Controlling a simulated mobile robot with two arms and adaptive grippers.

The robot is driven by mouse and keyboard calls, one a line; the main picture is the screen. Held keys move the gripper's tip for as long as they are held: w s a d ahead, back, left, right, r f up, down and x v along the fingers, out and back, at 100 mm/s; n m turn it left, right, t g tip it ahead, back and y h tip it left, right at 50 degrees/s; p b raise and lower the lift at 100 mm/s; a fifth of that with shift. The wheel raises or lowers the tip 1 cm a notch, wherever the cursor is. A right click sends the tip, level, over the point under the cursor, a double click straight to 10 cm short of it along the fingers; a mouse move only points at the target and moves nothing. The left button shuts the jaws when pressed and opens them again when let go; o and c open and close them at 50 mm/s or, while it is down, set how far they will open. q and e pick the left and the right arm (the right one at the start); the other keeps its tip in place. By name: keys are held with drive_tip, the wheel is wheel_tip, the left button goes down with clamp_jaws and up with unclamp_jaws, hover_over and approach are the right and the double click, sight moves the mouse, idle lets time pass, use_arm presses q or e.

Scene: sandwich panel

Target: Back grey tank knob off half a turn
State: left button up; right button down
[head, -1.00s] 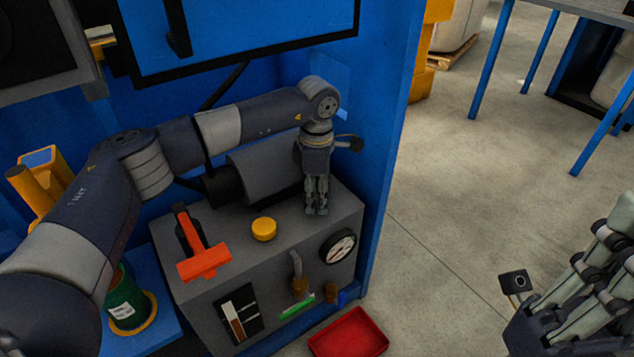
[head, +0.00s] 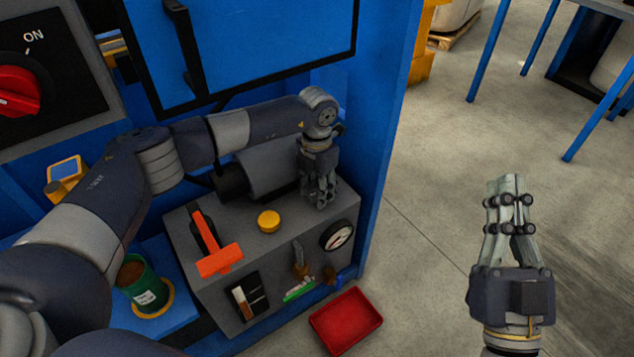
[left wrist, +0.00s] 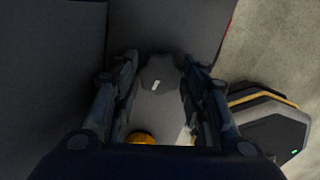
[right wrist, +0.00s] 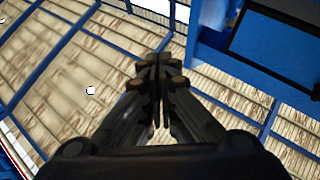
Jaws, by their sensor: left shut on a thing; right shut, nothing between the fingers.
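The grey tank (head: 225,287) stands in the blue panel bay. Its grey knob (left wrist: 158,76), with a short white mark, shows between my left fingers in the left wrist view. My left gripper (head: 321,203) points down at the tank top's right rear corner and is shut on the knob. In the head view the fingers hide the knob. My right gripper (head: 505,186) is shut and empty, held up over the floor to the right; its closed fingers also show in the right wrist view (right wrist: 160,65).
On the tank are a yellow cap (head: 269,221), an orange-red T-handle (head: 220,260), a gauge (head: 337,235) and a small tap (head: 299,262). A red tray (head: 346,322) lies in front. A green can (head: 147,290) stands left. The blue side wall (head: 378,130) is close to my left gripper.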

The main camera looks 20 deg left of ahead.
use_arm(q)
drive_tip(key=n+p, duration=0.2)
drive_tip(key=n, duration=0.1)
drive_tip(key=shift+r, duration=0.15)
use_arm(e)
wheel_tip(320, 180, down, 10)
drive_tip(key=w+g+h, duration=0.2)
drive_tip(key=w+g, duration=0.1)
drive_tip(key=g, duration=0.3)
use_arm(q)
drive_tip(key=shift+n+p, duration=0.85)
drive_tip(key=shift+n, duration=0.05)
drive_tip(key=shift+n+p, duration=0.45)
drive_tip(key=shift+n, duration=0.25)
use_arm(e)
drive_tip(key=s+d+f+g+h, duration=0.1)
drive_tip(key=s+d+f+g, duration=0.1)
drive_tip(key=f, duration=0.4)
drive_tip(key=s+d+f+g+h, duration=0.1)
drive_tip(key=s+d+f+g, duration=0.1)
drive_tip(key=s+f+g, duration=0.2)
drive_tip(key=shift+s+f+m+g+h, duration=0.35)
drive_tip(key=shift+f+g, duration=0.65)
drive_tip(key=shift+f, duration=0.45)
drive_tip(key=shift+d, duration=0.1)
use_arm(q)
drive_tip(key=o, duration=1.1)
